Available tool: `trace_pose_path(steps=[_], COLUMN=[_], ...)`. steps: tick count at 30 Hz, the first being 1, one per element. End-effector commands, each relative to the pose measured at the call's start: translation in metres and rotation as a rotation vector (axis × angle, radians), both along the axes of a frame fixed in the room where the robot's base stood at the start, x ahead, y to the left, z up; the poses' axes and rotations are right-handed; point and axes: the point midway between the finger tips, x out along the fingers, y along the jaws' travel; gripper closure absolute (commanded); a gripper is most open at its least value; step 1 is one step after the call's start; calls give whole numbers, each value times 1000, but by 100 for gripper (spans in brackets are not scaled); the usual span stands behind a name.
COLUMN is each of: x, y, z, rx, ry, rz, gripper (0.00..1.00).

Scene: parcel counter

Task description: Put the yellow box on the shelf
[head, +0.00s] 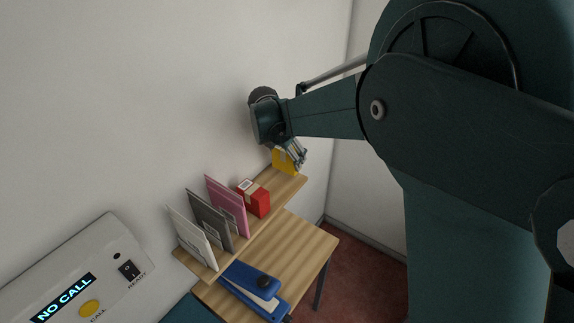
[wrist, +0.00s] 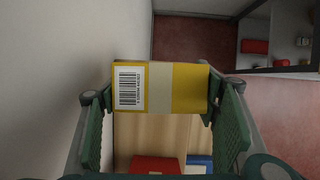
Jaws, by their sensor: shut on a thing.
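The yellow box (head: 285,162) is at the far right end of the wooden shelf (head: 277,195) in the head view, partly hidden by my gripper (head: 301,160). In the wrist view the yellow box (wrist: 190,87) shows a white barcode label and a pale band, and sits between the two green fingers of my gripper (wrist: 162,95). My gripper is shut on the box. Wood of the shelf (wrist: 140,135) shows just below the box. I cannot tell whether the box touches the shelf.
A red box (head: 257,203) and pink, grey and white upright panels stand along the shelf to the left. A blue stapler-like object (head: 250,283) lies on the lower wooden table (head: 305,250). The wall is close behind the shelf. A call panel (head: 75,270) is at lower left.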

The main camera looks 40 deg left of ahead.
Motion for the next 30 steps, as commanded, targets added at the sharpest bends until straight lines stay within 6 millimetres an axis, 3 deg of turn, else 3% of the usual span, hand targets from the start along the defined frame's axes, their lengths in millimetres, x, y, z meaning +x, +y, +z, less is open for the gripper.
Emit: trace_pose_path(steps=[8, 21, 30], x=[0, 0, 0], y=[0, 0, 0], z=[-2, -41, -42], rx=[0, 0, 0], ry=[0, 0, 0], rz=[0, 0, 0], gripper=[55, 55, 55])
